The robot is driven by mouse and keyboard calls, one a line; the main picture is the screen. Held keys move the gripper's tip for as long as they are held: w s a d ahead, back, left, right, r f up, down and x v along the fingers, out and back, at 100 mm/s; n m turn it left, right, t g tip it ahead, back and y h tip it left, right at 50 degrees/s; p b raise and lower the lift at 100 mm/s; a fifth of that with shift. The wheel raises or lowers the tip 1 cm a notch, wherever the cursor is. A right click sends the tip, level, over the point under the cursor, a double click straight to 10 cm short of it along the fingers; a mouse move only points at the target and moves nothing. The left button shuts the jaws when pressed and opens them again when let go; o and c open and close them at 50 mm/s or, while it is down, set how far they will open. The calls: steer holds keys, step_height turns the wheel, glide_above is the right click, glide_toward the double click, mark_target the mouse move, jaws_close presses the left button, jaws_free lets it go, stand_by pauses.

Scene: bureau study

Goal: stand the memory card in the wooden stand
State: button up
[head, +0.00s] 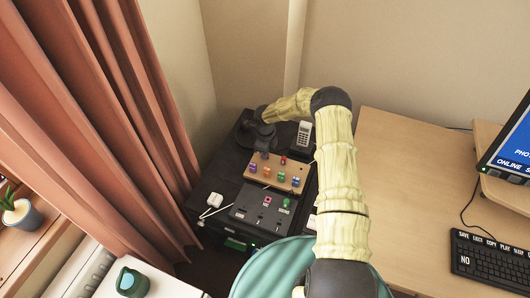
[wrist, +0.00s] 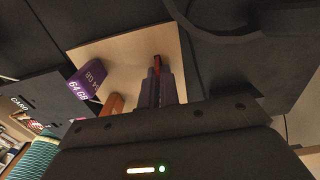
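The wooden stand (head: 289,188) lies on the black cabinet top and holds several small coloured pieces. It also shows in the wrist view as a pale board (wrist: 118,55). My gripper (wrist: 158,84) points down over the stand, its dark fingers close together. A narrow red piece (wrist: 157,62) shows at the fingertips; I cannot tell whether it is gripped or stands behind them. A purple piece marked 64 GB (wrist: 86,82) stands to the left, with an orange piece (wrist: 115,104) nearer the fingers. I cannot tell which piece is the memory card.
A dark panel with slots (head: 248,212) lies in front of the stand, and a white device (head: 214,199) with a cable lies to its left. A cordless phone (head: 303,135) stands behind. The curtain (head: 120,110) hangs at left; the wooden desk (head: 400,175) is at right.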

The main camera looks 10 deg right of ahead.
steer(key=o, duration=0.5)
step_height(320, 180, up, 17)
steer(key=shift+r+b, duration=0.2)
steer(key=shift+b, duration=0.35)
stand_by(0.3)
